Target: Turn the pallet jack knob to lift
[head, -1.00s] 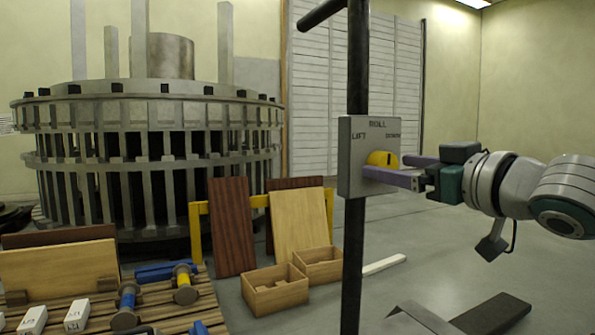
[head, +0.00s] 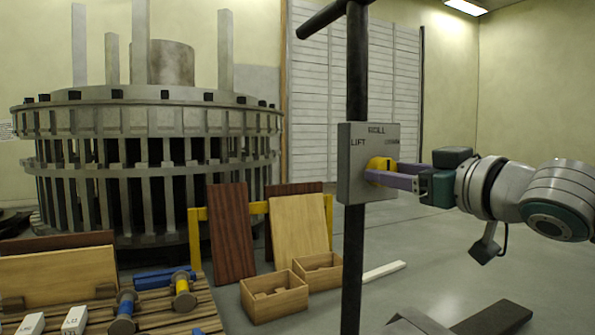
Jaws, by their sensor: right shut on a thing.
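The yellow knob (head: 377,164) sits on a grey panel (head: 355,185) fixed to a dark upright pole (head: 353,255). The panel carries the words ROLL at the top, LIFT at the left and a partly legible word at the right. My right gripper (head: 385,172) comes in from the right, its purple fingers shut on the yellow knob. The fingers hide part of the knob, and I cannot tell exactly which way it points. My left gripper is not in view.
A dark crossbar handle (head: 322,18) tops the pole. Wooden boxes (head: 274,296), leaning boards (head: 231,232) and a pallet with tools (head: 170,315) stand at the lower left. A large ribbed metal ring (head: 150,120) stands behind. The floor at right is mostly open.

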